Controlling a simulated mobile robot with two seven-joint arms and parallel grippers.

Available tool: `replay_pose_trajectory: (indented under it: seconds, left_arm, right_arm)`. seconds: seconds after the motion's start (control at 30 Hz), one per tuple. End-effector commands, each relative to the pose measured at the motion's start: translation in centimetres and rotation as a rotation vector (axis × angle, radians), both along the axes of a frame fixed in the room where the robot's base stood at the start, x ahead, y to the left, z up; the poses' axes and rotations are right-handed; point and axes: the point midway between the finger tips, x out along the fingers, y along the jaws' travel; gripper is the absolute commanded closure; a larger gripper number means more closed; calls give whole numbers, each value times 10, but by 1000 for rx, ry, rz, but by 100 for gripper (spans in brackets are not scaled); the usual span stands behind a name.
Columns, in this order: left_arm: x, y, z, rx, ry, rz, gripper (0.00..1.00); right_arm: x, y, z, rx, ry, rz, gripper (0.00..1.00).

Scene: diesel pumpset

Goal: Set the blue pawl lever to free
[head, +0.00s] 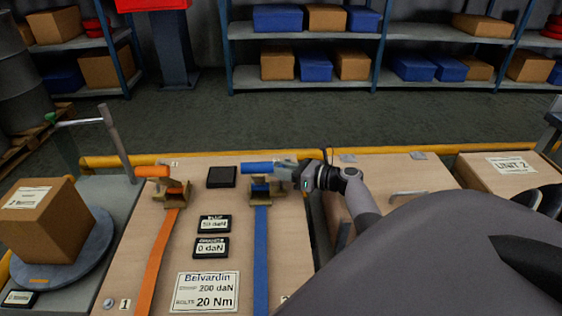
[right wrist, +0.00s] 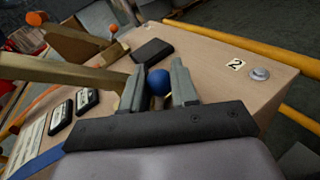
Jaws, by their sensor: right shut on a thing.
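The blue pawl lever shows as a round blue knob (right wrist: 158,82) in the right wrist view, between the two grey fingers of my right gripper (right wrist: 165,82). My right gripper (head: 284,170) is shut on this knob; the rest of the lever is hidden. In the head view the gripper reaches in from the right to the blue ratchet (head: 262,198), which has a blue handle (head: 257,168) and a blue strap (head: 261,250). The pawl's angle cannot be told. My left gripper is in neither view.
To the left is an orange-handled ratchet (head: 176,190) with an orange strap. A black pad (head: 221,177) and two small displays, blue one unclear and lower one reading 0 daN (head: 211,248), lie between the straps. A yellow rail (head: 440,150) runs behind the bench.

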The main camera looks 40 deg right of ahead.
Motion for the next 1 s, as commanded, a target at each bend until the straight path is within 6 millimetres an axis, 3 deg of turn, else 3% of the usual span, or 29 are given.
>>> replay_pose_trajectory:
  seconds: [0.1, 0.5, 1.0]
  left_arm:
    - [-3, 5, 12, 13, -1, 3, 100]
    - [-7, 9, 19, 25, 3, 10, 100]
    - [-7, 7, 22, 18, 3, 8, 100]
  right_arm:
    - [4, -4, 3, 57, 72, 2, 100]
    - [11, -10, -9, 197, 237, 1, 100]
    - [12, -10, -13, 228, 272, 1, 100]
